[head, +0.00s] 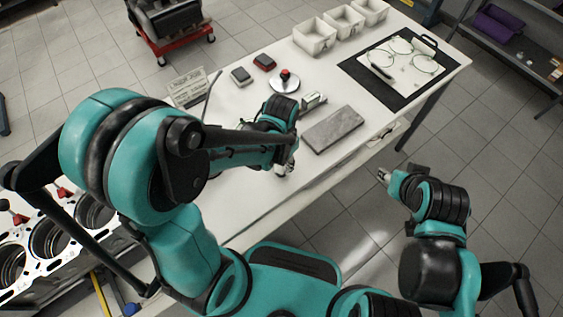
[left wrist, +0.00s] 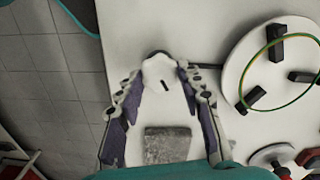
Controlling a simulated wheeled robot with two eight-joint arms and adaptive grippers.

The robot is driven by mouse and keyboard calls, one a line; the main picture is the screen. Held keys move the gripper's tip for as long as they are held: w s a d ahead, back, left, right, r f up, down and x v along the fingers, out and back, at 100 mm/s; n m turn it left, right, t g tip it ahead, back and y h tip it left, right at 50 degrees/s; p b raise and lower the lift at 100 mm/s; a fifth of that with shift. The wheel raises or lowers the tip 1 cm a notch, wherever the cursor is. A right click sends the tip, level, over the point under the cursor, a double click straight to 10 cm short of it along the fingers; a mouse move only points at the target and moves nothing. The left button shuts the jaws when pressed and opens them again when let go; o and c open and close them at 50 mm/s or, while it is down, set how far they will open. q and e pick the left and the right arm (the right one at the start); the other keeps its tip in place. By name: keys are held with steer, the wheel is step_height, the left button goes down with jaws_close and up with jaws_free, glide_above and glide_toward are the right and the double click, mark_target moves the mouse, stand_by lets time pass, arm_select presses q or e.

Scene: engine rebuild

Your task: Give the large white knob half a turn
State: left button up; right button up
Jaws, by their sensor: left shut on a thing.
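The large white knob (left wrist: 160,73) has a lobed outline and a short dark mark on its face. It sits at the far end of my left gripper in the left wrist view. My left gripper (left wrist: 159,82) has a fingertip on each side of the knob and is shut on it. In the head view my left gripper (head: 284,166) is low at the near edge of the white table, and I cannot make out the knob there. My right gripper (head: 383,175) is off the table's near side, away from the knob; its jaw opening is too small to tell.
A round white plate (left wrist: 240,72) with dark posts and a green ring stands right of the knob. A grey block (head: 334,129) lies on the table (head: 235,195). White bins (head: 314,36) and a black mat (head: 358,78) are farther back. An engine block (head: 30,250) is at left.

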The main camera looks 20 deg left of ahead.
mark_target(281, 165)
arm_select(q)
steer(key=n, duration=1.2)
stand_by(0.5)
steer(key=o, duration=1.2)
steer(key=shift+c, duration=0.2)
steer(key=shift+r, duration=0.1)
step_height(281, 165, up, 12)
steer(key=shift+a, duration=0.1)
